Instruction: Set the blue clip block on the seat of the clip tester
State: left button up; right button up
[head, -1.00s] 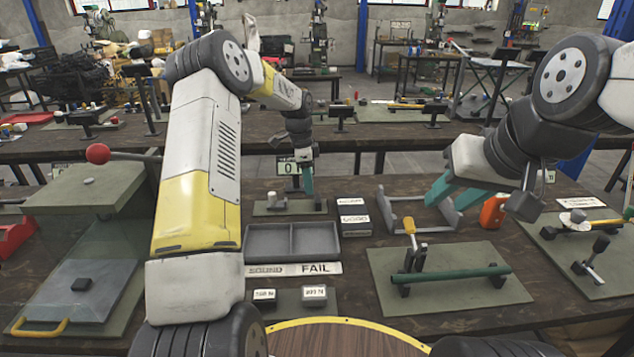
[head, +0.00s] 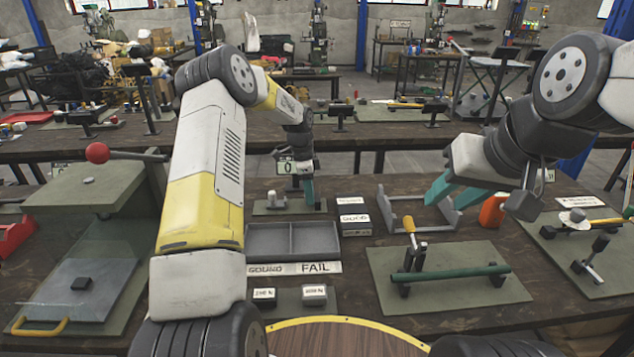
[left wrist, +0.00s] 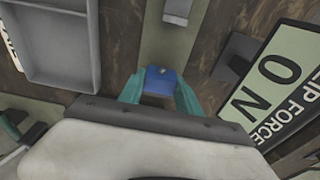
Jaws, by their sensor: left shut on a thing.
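My left gripper (head: 309,198) is shut on the blue clip block, which shows between its teal fingers in the left wrist view (left wrist: 160,81). The block is hidden in the head view. The clip tester is a small green base plate (head: 290,207) with a grey upright part (head: 273,200), at the back of the table. In the left wrist view a grey part of the tester (left wrist: 178,10) lies beyond the block, apart from it in the picture. I cannot tell the block's height above the plate. My right gripper (head: 445,203) is open and empty.
A grey bracket frame (head: 405,213) stands near my right gripper. A green-handled fixture (head: 450,272) is further forward.

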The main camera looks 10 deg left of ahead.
pick_arm(q)
jog(key=o, duration=1.3)
notch_tip(320, 180, up, 13)
jog(key=a, duration=0.1)
jog(key=s+r+n+t, duration=0.2)
jog(key=s+r+n, duration=0.1)
jog(key=s+r, duration=0.6)
jog(key=s+r+n+t, duration=0.1)
jog(key=s+r+n, duration=0.3)
jog(key=s, duration=0.6)
jog(key=s+r+n+t, duration=0.1)
jog(key=s+r+n, duration=0.3)
jog(key=s, duration=0.5)
jog(key=s+f+n, duration=0.1)
jog(key=s, duration=0.2)
jog(key=s+f+n+t, duration=0.1)
jog(key=s, duration=0.2)
jog(key=s+d+f+n+t, duration=0.1)
jog(key=s+n, duration=0.1)
jog(key=s, duration=0.1)
jog(key=shift+s+h, duration=0.4)
